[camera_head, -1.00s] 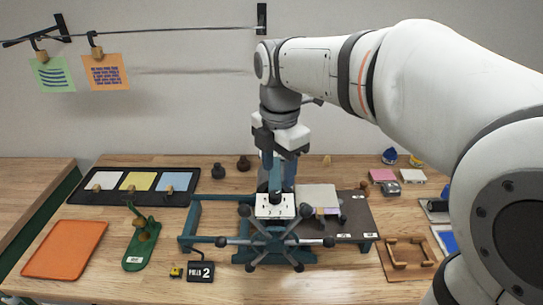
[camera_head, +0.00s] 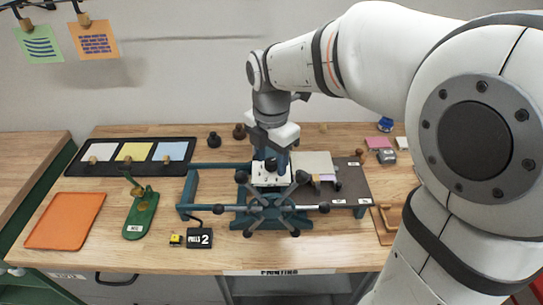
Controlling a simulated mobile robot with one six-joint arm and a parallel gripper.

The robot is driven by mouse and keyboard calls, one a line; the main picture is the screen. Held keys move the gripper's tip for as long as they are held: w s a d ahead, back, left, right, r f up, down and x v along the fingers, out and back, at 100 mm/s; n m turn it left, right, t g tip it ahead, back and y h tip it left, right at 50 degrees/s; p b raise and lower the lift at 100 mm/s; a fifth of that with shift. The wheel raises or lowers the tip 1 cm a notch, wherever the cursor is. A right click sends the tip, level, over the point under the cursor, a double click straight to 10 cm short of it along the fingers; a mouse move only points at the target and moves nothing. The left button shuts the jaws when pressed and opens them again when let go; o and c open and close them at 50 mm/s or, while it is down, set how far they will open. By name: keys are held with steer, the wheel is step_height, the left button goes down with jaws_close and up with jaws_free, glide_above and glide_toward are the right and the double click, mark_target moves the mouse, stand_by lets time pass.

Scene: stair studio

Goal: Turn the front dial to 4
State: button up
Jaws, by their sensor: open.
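A teal press with a spoked star wheel (camera_head: 268,208) stands mid-table. Behind the wheel is a white plate (camera_head: 262,182) with small dark marks. A black dial knob (camera_head: 271,165) stands on this plate, at my fingertips. My gripper (camera_head: 271,161) points down at the knob, its jaws open. I cannot tell whether the fingers touch the knob or stand around it. The gripper hides the area behind it, so a second dial is not visible. The dial's numbers and pointer are too small to read. A black sign (camera_head: 199,238) reading "PULLS 2" stands front left of the press.
A black tray (camera_head: 118,171) with white, yellow and blue pads lies left. An orange tray (camera_head: 64,220) and a green stand (camera_head: 142,214) are front left. A dark board (camera_head: 352,182) adjoins the press's right side. A wooden frame (camera_head: 384,221) lies partly behind my arm.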

steer(key=c, duration=0.9)
steer(key=shift+d, duration=0.1)
steer(key=shift+c, duration=0.5)
